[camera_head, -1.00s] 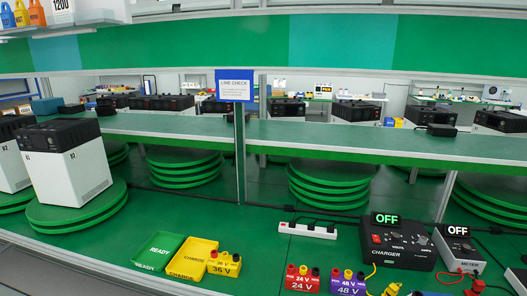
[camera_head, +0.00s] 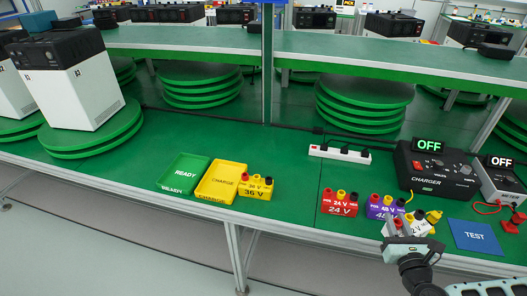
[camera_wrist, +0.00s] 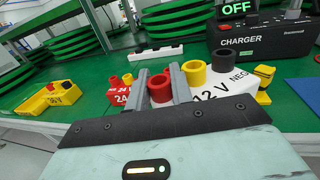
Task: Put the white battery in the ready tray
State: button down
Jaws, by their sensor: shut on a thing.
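The white battery (camera_head: 424,230), marked 12 V, is at the front right of the green bench, in front of the purple 48 V battery. In the head view my gripper (camera_head: 402,238) reaches in from the lower right and covers part of the battery. I cannot tell whether the battery is lifted. The green ready tray (camera_head: 184,174) lies flat and empty at the left.
Beside the ready tray are the yellow charge tray (camera_head: 221,183) and yellow 36 V battery (camera_head: 257,188). The red 24 V battery (camera_head: 339,204) and purple 48 V battery (camera_head: 384,206) stand near my gripper. The charger (camera_head: 437,170) and blue TEST mat (camera_head: 474,236) are at the right.

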aim_at(187, 176)
jog(key=i+j+z, duration=0.15)
jog(key=j, duration=0.45)
jog(key=j+z, duration=0.15)
jog(key=j, duration=0.4)
jog(key=j+z, duration=0.15)
jog(key=j, duration=0.45)
jog(key=j+z, duration=0.15)
jog(key=j, duration=0.5)
jog(key=j+z, duration=0.15)
jog(key=j, duration=0.45)
jog(key=j+z, duration=0.15)
jog(key=j, duration=0.45)
jog(key=k+j+z, duration=0.2)
jog(key=j, duration=0.4)
jog(key=j+z, duration=0.15)
jog(key=j, duration=0.4)
jog(key=j+z, duration=0.25)
jog(key=j, duration=1.4)
